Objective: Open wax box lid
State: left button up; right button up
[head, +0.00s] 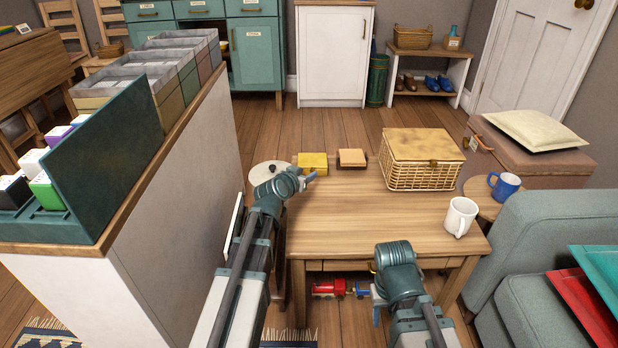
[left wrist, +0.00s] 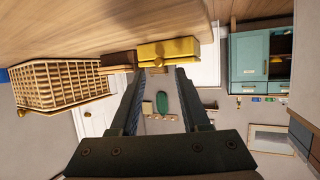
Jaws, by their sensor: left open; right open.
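A small yellow box (head: 313,162) sits at the far left edge of the wooden table. Its top looks closed. It also shows in the left wrist view (left wrist: 168,51), with a small knob on its near side, just beyond the fingertips. My left gripper (head: 309,178) is open and empty, close in front of the yellow box; I cannot tell whether it touches it. In the left wrist view its two fingers (left wrist: 157,72) stand apart. No label on the box is readable.
A brown block-like box (head: 351,157) is right of the yellow box. A lidded wicker basket (head: 422,160) and a white mug (head: 460,216) stand at the table's right. A round white stool top (head: 268,172) is left of the table. The table's middle is clear.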

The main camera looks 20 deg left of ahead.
aim_at(312, 170)
pick_arm(q)
jog(key=shift+b+x, duration=0.4)
jog(key=shift+x, duration=1.25)
jog(key=shift+c, duration=0.3)
grip_shut()
